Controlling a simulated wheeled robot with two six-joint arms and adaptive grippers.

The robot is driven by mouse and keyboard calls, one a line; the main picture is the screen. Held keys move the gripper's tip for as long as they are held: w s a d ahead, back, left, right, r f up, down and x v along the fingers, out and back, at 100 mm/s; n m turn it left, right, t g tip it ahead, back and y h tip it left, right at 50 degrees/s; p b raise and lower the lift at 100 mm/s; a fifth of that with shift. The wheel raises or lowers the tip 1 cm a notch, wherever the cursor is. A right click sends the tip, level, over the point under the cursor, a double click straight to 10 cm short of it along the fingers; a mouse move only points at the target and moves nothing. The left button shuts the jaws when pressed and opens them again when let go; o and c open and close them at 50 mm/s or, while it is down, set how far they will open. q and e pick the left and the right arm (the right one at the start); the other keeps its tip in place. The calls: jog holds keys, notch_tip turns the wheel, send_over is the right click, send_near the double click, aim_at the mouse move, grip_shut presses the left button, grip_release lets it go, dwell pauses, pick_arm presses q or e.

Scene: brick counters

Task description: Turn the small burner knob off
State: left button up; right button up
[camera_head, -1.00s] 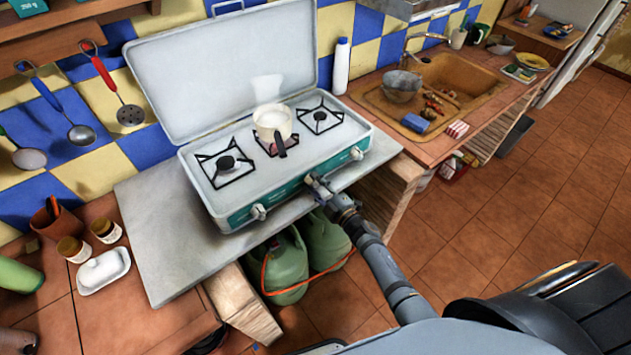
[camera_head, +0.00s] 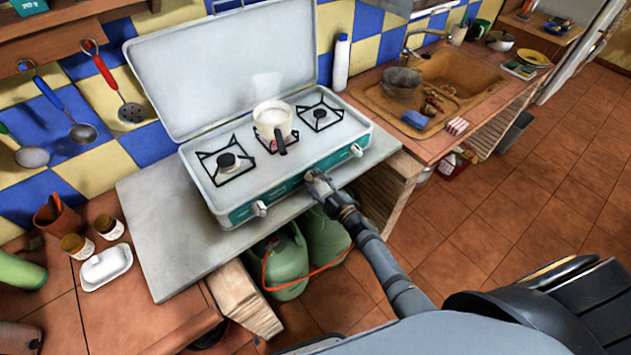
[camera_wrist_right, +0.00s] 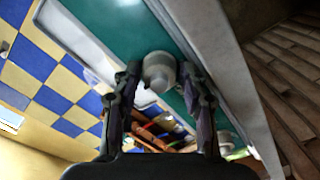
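The camping stove (camera_head: 228,205) stands open on a grey slab, with a white top and a green front panel. My right gripper (camera_head: 314,178) is at the middle of that panel. In the right wrist view, a round pale knob (camera_wrist_right: 158,70) lies between the two fingers of my right gripper (camera_wrist_right: 160,82). The fingers are apart, one on each side of it, and I see no firm grip. In the head view, my gripper hides this knob. Other knobs show at the panel's left (camera_head: 260,209) and right (camera_head: 356,150). My left gripper is not in view.
A light pot (camera_head: 272,118) sits on the middle burner, its handle toward the front. Green canisters (camera_head: 285,265) stand below the slab. The sink (camera_head: 455,75) is at right, and a butter dish (camera_head: 106,266) at left.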

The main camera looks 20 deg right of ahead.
jog(key=shift+o, duration=0.7)
jog(key=shift+s+d+f, duration=0.1)
jog(key=shift+s, duration=0.15)
jog(key=v, duration=1.1)
jog(key=shift+s, duration=0.25)
